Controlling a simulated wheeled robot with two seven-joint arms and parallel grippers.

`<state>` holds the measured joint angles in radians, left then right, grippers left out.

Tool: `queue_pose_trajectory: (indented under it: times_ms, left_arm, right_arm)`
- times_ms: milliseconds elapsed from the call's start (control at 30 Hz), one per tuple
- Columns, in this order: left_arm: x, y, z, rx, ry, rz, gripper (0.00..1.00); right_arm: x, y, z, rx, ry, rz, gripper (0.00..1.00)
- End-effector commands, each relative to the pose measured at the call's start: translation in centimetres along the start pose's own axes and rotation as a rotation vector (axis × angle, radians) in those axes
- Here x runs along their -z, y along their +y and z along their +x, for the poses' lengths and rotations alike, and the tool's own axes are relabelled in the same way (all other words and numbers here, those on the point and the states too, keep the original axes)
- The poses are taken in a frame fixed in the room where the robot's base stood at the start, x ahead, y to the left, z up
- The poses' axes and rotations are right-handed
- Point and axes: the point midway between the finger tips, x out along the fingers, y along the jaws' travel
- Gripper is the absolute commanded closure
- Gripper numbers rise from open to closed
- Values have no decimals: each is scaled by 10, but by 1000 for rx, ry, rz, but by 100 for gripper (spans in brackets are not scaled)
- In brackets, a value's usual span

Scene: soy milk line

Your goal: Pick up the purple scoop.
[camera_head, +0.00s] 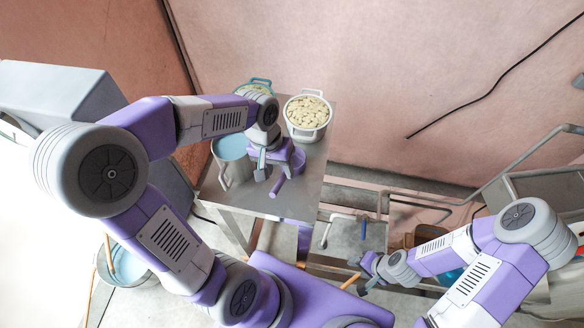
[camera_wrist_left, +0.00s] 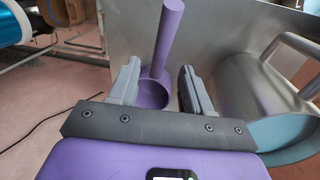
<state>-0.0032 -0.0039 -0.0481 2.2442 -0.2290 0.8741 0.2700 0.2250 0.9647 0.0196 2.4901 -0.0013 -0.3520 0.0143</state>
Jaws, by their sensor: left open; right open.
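The purple scoop (camera_head: 279,186) is on the metal table beside my left gripper (camera_head: 267,172). In the left wrist view its long handle (camera_wrist_left: 167,38) points up and away, and its round cup lies between the fingers' lines. My left gripper (camera_wrist_left: 158,84) is open, with one finger on each side of the scoop in that view. I cannot tell whether either finger touches it. Part of the cup is hidden by the gripper in the head view. My right gripper (camera_head: 364,281) is open and empty, low and away from the table.
On the metal table (camera_head: 314,176) stand a white pot of pale beans (camera_head: 307,112), a green-handled pot (camera_head: 259,84) and a steel pot with bluish contents (camera_head: 229,148). The steel pot (camera_wrist_left: 247,100) is close right of the gripper in the wrist view. A sink (camera_head: 352,236) stands right of the table.

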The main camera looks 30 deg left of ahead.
Motion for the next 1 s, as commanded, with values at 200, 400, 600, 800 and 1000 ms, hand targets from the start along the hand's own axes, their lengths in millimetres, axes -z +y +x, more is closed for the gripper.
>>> queue_pose_trajectory:
  times_ms: [200, 400, 600, 800, 1000]
  left_arm:
    - [-1, 0, 25, 1, -6, 0, 51]
    - [0, 1, 56, 1, -7, 0, 51]
    - [1, 1, 69, 1, -2, 0, 51]
    - [1, 1, 68, 0, -1, 0, 54]
    - [1, 1, 68, 0, -1, 0, 85]
  right_arm:
    - [0, 1, 2, 0, -1, 0, 52]
    - [0, 2, 4, 0, 0, 0, 52]
    - [0, 2, 6, 0, 0, 0, 52]
    - [0, 2, 6, 0, 0, 0, 52]
    - [0, 2, 6, 0, 0, 0, 52]
